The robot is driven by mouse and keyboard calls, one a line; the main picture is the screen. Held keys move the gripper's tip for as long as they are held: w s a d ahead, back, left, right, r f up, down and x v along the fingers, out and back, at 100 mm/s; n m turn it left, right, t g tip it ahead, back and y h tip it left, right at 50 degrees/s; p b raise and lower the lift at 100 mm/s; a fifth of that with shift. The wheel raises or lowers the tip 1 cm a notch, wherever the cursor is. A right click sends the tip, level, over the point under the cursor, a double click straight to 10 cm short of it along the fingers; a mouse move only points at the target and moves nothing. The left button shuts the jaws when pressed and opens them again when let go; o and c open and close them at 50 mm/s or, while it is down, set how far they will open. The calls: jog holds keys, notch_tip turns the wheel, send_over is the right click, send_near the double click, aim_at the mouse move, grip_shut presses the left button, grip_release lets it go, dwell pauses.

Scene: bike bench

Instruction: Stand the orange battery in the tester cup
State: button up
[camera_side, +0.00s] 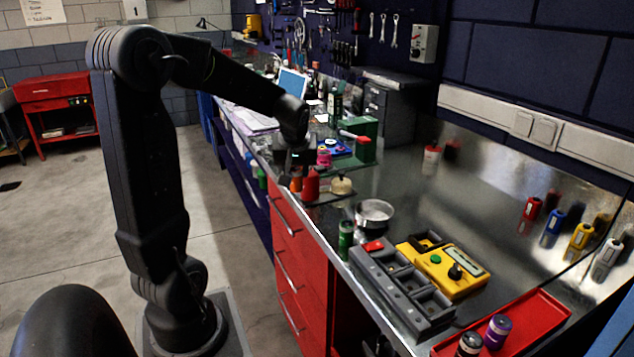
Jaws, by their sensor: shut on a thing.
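My gripper (297,160) is at the far left part of the bench, pointing down, dark and small in this view. It is shut on what looks like the orange battery (296,182), a small orange piece showing just below the fingers. The fingertips are hard to make out, and I cannot tell if the battery touches the surface below. The yellow tester (452,272), with a green button and a black knob, lies on the steel bench at the centre right, well away from my gripper. A dark recess at its back left may be the cup.
A red bottle (311,187) stands close beside my gripper. A metal bowl (374,213) and green cylinder (345,240) stand nearer. A grey compartment tray (390,276) adjoins the tester. A red tray (545,310) holds batteries. Several coloured cylinders stand by the wall. The middle steel is clear.

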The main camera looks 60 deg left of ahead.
notch_tip(320, 180, up, 7)
jog(key=s+a, duration=0.1)
jog(key=s, duration=0.1)
jog(key=w+d+m+t+h, duration=0.3)
jog(key=w+d+m, duration=0.6)
jog(key=w+d, duration=1.55)
jog(key=shift+w+a+f, duration=0.1)
jog(key=shift+a+f, duration=0.1)
jog(key=shift+f, duration=2.25)
jog(key=shift+w+a+f, duration=0.1)
jog(key=shift+a+f, duration=0.05)
jog(key=shift+f, duration=2.3)
jog(key=shift+a+f, duration=0.2)
jog(key=shift+f, duration=2.25)
jog(key=shift+f, duration=0.6)
